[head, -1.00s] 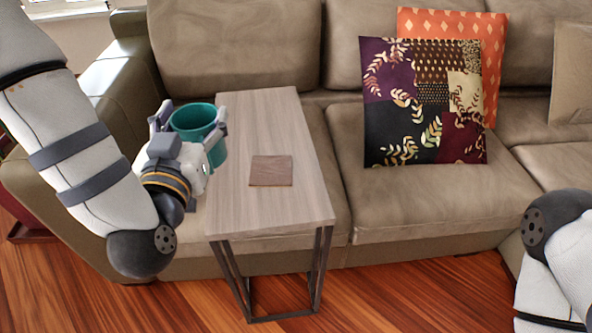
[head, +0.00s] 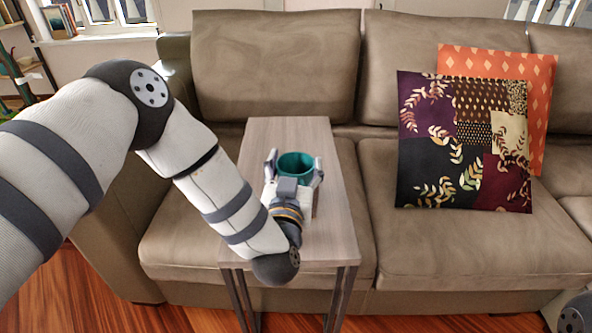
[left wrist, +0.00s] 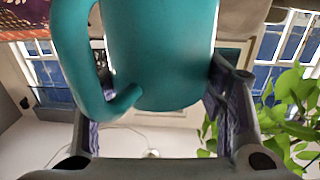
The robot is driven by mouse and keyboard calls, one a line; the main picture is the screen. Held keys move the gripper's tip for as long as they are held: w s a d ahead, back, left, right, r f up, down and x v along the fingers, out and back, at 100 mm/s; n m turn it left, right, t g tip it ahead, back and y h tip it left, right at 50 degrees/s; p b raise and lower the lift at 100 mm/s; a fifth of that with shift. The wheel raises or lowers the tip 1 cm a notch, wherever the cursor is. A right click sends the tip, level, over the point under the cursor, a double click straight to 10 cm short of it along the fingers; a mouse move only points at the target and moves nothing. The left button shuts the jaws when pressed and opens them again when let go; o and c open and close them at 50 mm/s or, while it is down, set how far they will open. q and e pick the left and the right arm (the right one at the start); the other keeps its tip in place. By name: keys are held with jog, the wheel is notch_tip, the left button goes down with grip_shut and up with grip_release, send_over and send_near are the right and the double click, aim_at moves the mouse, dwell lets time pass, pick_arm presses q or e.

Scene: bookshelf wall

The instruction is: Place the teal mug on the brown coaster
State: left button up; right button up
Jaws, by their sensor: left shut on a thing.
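The teal mug (head: 296,164) is between the two fingers of my left gripper (head: 295,172), which is shut on it. The mug is over the middle of the wooden side table (head: 288,130). I cannot tell its height above the tabletop. In the left wrist view the mug (left wrist: 160,50) fills the upper middle, its handle on the left, with a finger on each side. The brown coaster is mostly hidden behind my left gripper and wrist; only a thin sliver of it (head: 315,207) shows to their right. My right gripper is out of view.
A beige sofa (head: 275,62) stands behind and around the table. A patterned cushion (head: 465,145) and an orange cushion (head: 537,100) lean on it at the right. The table's far end and right strip are clear. Windows and a plant (left wrist: 295,115) show in the left wrist view.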

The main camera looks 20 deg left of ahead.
pick_arm(q)
jog(key=shift+f, duration=0.25)
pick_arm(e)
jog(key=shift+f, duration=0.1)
pick_arm(q)
jog(key=o, duration=1.9)
jog(key=shift+f, duration=0.2)
jog(key=shift+r, duration=0.2)
jog(key=s, duration=0.2)
jog(key=s+d, duration=0.1)
jog(key=s, duration=0.2)
jog(key=s+p, duration=0.1)
jog(key=s, duration=0.1)
jog(key=shift+s+d, duration=0.2)
jog(key=shift+d, duration=0.1)
jog(key=s+p, duration=0.1)
jog(key=p, duration=0.1)
jog(key=s+p, duration=0.3)
jog(key=shift+s+d+f+p, duration=0.1)
jog(key=shift+s+d+p, duration=0.1)
jog(key=shift+d+p, duration=0.2)
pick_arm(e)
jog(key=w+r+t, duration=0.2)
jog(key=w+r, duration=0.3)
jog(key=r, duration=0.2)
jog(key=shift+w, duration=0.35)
